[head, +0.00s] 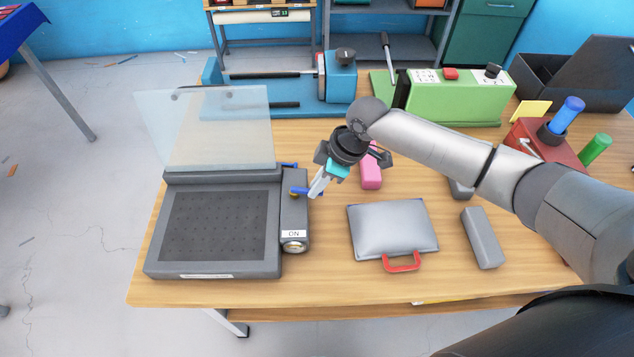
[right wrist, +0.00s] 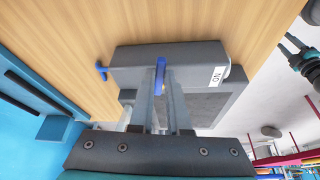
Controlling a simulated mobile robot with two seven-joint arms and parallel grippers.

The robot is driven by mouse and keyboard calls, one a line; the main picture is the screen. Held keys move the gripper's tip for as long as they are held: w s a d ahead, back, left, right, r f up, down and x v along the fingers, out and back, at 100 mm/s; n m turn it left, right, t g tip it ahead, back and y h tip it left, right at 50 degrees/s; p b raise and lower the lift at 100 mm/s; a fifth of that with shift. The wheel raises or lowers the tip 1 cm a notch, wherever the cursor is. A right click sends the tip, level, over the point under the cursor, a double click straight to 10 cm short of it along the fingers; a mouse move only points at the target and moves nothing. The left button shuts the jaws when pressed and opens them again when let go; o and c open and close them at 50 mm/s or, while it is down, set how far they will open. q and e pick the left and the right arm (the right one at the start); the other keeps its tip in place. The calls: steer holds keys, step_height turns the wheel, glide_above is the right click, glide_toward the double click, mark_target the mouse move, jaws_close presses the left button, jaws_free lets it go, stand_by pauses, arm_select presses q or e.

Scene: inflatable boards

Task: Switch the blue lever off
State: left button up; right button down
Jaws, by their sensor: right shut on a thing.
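A grey side box (head: 294,215) runs along the right edge of a dark flat machine (head: 150,262) and carries a label reading ON. The blue lever (head: 299,191) sticks out from this box. My right gripper (head: 314,190) reaches down to it from the upper right. In the right wrist view, the blue lever (right wrist: 160,76) stands between the fingertips of my right gripper (right wrist: 160,92), which is shut on it. A second small blue part (right wrist: 101,72) juts from the box's far end. My left gripper is not recognisable in either view.
A clear raised lid (head: 205,125) stands at the machine's back. A grey pillow-like case (head: 390,232) with a red handle, a pink block (head: 371,176) and a grey block (head: 482,238) lie to the right. Blue (head: 337,85) and green (head: 455,98) devices stand behind.

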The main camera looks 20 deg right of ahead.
steer(key=shift+w+d+n+g, duration=0.15)
steer(key=shift+w+n+g, duration=0.3)
steer(key=shift+n, duration=0.65)
steer(key=c, duration=0.9)
jaws_free()
steer(key=p+v, duration=0.1)
steer(key=v, duration=1.4)
steer(key=shift+d+r, duration=0.1)
steer(key=shift+d, duration=0.15)
